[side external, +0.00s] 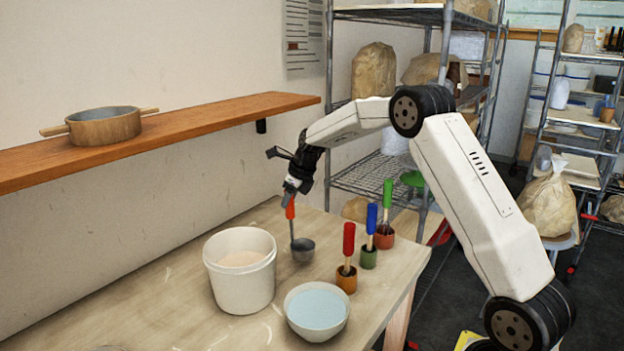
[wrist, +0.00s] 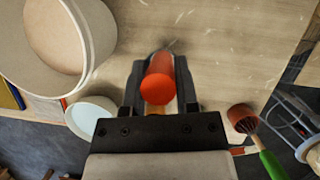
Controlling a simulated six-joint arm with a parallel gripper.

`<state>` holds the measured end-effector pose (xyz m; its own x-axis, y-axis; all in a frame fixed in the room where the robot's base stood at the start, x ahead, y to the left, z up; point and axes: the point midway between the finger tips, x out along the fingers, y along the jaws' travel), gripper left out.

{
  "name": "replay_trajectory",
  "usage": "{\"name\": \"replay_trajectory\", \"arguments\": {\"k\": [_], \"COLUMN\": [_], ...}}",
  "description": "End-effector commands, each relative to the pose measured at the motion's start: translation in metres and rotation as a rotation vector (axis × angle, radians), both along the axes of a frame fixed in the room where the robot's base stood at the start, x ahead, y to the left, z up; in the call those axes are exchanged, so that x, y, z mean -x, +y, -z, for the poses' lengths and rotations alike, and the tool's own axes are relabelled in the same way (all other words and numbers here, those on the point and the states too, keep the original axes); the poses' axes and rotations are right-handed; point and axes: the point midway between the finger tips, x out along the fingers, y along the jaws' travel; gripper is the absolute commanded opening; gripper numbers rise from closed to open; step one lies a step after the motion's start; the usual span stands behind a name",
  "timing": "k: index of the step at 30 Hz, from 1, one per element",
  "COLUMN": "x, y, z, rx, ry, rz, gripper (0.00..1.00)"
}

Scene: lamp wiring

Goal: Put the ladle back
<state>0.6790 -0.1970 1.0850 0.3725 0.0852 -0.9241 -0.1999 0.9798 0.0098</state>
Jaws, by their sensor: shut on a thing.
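My gripper (side external: 291,190) is shut on the orange-red handle of the ladle (side external: 303,250). The ladle hangs upright, its dark metal bowl low at the table; I cannot tell whether it touches. In the wrist view the ladle's handle end (wrist: 158,88) sits between the two dark fingers, and its bowl is mostly hidden behind the handle. The white bucket (side external: 241,287), with pale contents, stands to the left of the ladle. In the wrist view the bucket (wrist: 98,25) is at upper left.
A white bowl (side external: 318,335) of pale blue liquid stands in front. To the right are small pots with a red-handled tool (side external: 348,240), a blue-handled tool (side external: 371,218) and a green-handled tool (side external: 387,195). A wooden pot (side external: 104,127) sits on the wall shelf (side external: 200,128).

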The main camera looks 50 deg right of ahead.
Motion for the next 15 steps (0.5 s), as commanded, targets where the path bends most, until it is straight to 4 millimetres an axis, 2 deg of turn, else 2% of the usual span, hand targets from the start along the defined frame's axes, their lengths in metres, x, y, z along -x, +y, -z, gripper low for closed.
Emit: {"name": "replay_trajectory", "arguments": {"k": [6,15], "x": [0.0,0.0], "y": [0.0,0.0], "z": [0.024,0.028], "rx": [-0.001,0.001], "ry": [-0.001,-0.002], "rz": [0.001,-0.001], "gripper": [0.0,0.0]}}
